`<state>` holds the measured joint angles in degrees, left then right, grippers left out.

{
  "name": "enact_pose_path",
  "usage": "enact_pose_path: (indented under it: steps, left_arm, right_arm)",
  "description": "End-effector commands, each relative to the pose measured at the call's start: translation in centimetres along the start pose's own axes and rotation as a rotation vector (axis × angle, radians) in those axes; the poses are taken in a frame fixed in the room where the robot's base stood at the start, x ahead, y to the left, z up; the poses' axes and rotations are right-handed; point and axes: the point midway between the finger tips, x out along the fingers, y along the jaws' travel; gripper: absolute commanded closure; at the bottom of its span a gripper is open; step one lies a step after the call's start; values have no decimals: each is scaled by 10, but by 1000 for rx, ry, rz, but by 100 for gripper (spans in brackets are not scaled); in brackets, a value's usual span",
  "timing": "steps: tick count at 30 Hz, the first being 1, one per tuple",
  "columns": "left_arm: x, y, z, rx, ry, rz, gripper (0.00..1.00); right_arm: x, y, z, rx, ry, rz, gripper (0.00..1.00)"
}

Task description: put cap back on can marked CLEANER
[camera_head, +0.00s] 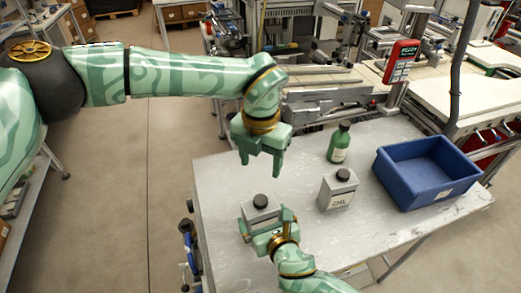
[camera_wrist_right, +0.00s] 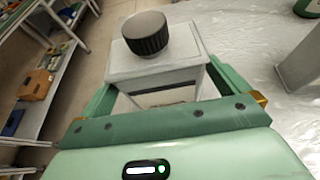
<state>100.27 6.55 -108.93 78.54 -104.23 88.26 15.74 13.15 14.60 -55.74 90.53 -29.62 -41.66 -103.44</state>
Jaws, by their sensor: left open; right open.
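My right gripper (camera_head: 265,222) is open, with a finger on either side of this can. The right wrist view shows the can (camera_wrist_right: 158,68) and its ribbed cap (camera_wrist_right: 146,33) between the fingers; whether they touch it I cannot tell. My left gripper (camera_head: 261,166) is open and empty, pointing down above and behind the can.
A second grey can (camera_head: 338,190), marked OIL, has a black cap. A green bottle (camera_head: 339,143) with a dark cap stands behind it. A blue bin (camera_head: 428,173) sits at the right. The table (camera_head: 350,236) is clear in front of the OIL can.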

Motion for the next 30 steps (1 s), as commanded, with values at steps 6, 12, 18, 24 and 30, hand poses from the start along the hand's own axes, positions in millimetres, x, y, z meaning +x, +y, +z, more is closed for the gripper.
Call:
enact_pose_path:
  steps: [6,12,18,24,30]
  left_arm:
    - [-22,0,-1,0,-6,3,41]
    - [-31,0,-1,0,-9,4,41]
    - [-35,-1,-1,0,-10,5,41]
    - [-36,-1,-1,0,-10,5,41]
    - [-35,-1,-1,0,-10,5,41]
  right_arm:
    - [-56,0,2,0,1,1,0]
    - [-101,0,1,0,2,1,0]
    - [-127,0,0,0,2,0,0]
    - [-134,0,0,0,0,0,0]
    - [-134,0,0,0,0,0,0]
